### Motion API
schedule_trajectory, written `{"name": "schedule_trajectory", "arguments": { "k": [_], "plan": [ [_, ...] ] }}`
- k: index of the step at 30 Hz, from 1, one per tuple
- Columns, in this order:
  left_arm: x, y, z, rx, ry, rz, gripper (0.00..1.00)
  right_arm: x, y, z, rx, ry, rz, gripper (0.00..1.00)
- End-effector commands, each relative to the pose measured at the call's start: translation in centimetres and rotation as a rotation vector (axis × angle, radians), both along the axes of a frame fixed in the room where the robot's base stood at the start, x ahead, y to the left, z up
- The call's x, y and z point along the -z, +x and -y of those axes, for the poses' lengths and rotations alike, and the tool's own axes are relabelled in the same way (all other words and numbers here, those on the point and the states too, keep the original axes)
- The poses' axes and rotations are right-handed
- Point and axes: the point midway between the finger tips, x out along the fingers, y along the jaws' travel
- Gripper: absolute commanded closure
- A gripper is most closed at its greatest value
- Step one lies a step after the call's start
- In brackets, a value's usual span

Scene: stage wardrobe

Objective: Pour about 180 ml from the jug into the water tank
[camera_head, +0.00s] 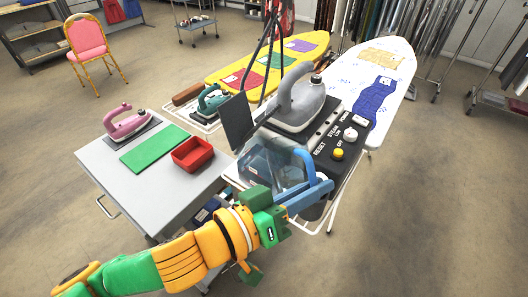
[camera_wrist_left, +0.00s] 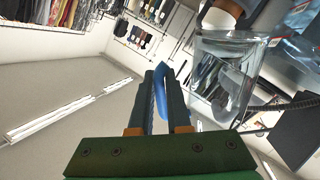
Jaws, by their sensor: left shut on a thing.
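My left gripper (camera_head: 292,205) is shut on the blue handle (camera_head: 318,190) of the clear jug (camera_head: 293,165). In the left wrist view the fingers (camera_wrist_left: 161,80) close around the blue handle, and the clear jug wall (camera_wrist_left: 228,85) shows beside them. The jug appears tilted, at the front left of the steam station. The water tank (camera_head: 256,166) is a see-through, bluish box low in the station, beside and partly behind the jug. A dark flap (camera_head: 237,120) stands up above it. I cannot make out a stream or the water levels. My right gripper is not in view.
The station has a dark panel (camera_head: 340,150) with knobs and a grey iron (camera_head: 302,100) on top. A grey table (camera_head: 130,185) at left bears a pink iron (camera_head: 126,122), a green mat (camera_head: 155,148) and a red tray (camera_head: 193,153). Ironing boards stand behind.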

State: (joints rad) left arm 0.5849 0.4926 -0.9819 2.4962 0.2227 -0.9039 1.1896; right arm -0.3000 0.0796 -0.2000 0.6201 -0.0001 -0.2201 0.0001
Motion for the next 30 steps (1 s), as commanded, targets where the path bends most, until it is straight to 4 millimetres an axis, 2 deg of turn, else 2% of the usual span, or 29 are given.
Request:
{"name": "schedule_trajectory", "arguments": {
  "k": [3,9,14,20,30],
  "plan": [
    [0.3,-0.9,0.4,0.005,0.023,0.062,1.00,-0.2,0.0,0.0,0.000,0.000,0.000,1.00],
    [3.8,-2.3,1.1,0.010,0.097,0.234,1.00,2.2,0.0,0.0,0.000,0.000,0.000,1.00],
    [5.6,-3.1,1.6,0.013,0.152,0.361,1.00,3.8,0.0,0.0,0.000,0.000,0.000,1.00],
    [6.0,-3.8,1.9,0.015,0.223,0.517,1.00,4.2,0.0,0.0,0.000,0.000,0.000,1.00],
    [5.9,-3.8,1.9,0.015,0.228,0.529,1.00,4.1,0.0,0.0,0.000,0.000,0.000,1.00]
  ]
}}
